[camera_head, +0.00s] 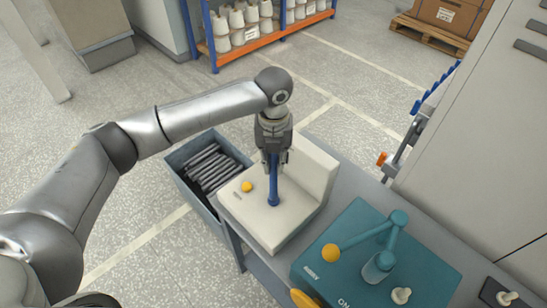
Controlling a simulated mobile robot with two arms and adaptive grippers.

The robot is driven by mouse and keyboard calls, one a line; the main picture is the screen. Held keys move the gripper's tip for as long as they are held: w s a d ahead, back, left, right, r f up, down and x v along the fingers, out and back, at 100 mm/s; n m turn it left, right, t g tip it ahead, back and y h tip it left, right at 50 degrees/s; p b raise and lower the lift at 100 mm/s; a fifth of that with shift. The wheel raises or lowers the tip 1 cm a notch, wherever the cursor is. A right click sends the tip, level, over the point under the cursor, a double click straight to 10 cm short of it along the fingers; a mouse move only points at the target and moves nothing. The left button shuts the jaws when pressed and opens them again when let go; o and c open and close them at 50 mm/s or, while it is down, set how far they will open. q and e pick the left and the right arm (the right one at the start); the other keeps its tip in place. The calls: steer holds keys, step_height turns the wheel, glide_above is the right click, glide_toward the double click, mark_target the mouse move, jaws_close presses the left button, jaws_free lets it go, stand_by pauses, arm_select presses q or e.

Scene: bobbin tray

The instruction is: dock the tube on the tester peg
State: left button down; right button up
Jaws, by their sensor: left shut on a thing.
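The tester (262,222) is a cream L-shaped block with an upright back. My left gripper (272,160) comes down over it, pointing downward, and is shut on the tube (273,182), a slim blue upright piece. The tube's lower end is at a wider blue foot on the tester's flat top. No separate peg shows. I cannot tell whether the tube is around a peg or only above it. My right gripper is not in view.
A grey bin (183,191) of several dark tubes stands left of the tester, which has an orange-yellow knob (247,186). A teal machine (327,279) with a ball-ended lever is at right on the grey bench. A shelf of cones (262,38) stands behind.

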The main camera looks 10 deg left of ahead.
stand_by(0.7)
arm_select(q)
steer(key=shift+p, duration=0.45)
steer(key=shift+f, duration=0.6)
steer(key=c, duration=1.7)
jaws_free()
step_height(320, 180, up, 6)
steer(key=p, duration=0.5)
steer(key=shift+r, duration=2.5)
steer(key=shift+s, duration=0.1)
